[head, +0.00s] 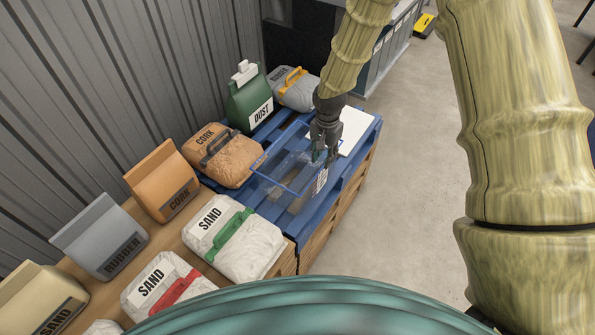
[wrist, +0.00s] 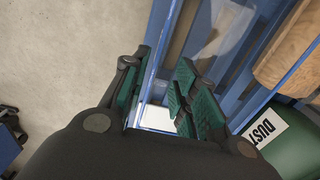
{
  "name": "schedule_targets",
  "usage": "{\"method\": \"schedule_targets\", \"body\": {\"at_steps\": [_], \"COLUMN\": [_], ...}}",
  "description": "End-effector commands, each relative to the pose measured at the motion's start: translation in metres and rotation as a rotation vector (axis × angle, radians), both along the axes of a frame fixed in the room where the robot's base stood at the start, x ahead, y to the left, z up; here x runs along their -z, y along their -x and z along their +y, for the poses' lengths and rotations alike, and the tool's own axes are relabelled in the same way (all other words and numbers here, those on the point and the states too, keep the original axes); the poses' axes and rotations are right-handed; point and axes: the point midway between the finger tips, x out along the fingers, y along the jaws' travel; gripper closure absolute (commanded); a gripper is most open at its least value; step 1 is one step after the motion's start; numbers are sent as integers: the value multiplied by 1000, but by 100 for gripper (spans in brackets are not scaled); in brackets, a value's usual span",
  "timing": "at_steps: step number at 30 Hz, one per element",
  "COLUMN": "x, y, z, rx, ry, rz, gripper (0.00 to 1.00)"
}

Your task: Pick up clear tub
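The clear tub (head: 277,183) has see-through walls and a blue rim, and a label shows on its right side. It stands on a blue pallet top (head: 352,183). My gripper (head: 325,154) points down at the tub's right-hand edge. In the wrist view, my gripper (wrist: 156,84) has its green-padded fingers apart, one on each side of the tub's blue-edged wall (wrist: 153,62). I see a gap between the pads and the wall on the right; contact on the left is unclear. My gripper hides part of the tub's far edge.
A brown cork bag (head: 228,160) sits close left of the tub, and a green dust bag (head: 248,100) stands behind. A white sand bag (head: 235,238) lies in front. A white sheet (head: 356,130) lies on the pallet behind my gripper. The floor (head: 420,150) at right is clear.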

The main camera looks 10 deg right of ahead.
Motion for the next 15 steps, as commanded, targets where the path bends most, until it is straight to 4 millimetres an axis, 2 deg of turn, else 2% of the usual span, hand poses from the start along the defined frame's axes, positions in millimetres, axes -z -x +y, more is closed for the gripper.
{"method": "schedule_targets", "body": {"at_steps": [5,15], "x": [10,46], "y": [2,5], "z": [2,7], "rx": [-2,-4], "ry": [0,0], "rz": [3,1], "gripper": [71,71]}}
